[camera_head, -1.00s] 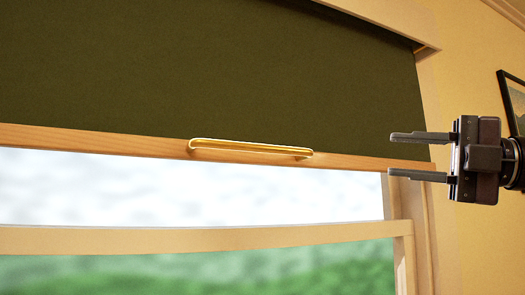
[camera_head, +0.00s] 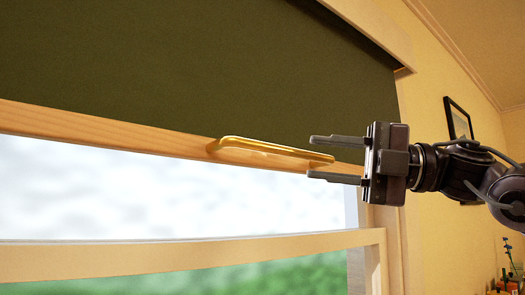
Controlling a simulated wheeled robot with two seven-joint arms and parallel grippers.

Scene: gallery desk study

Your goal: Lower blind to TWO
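A dark green blind (camera_head: 190,65) hangs over the upper part of the window. A wooden bar (camera_head: 110,131) runs along its lower edge. A brass handle (camera_head: 272,150) is fixed on the bar. My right gripper (camera_head: 322,159) comes in from the right, its two fingers pointing left. My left gripper does not show. No mark reading TWO shows.
A pale window crossbar (camera_head: 190,257) lies below the blind, with bright glass above it and green below. The window frame's right side (camera_head: 382,220) stands below my gripper. A dark picture frame (camera_head: 458,119) hangs on the yellow wall. Small items (camera_head: 508,275) show at the lower right.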

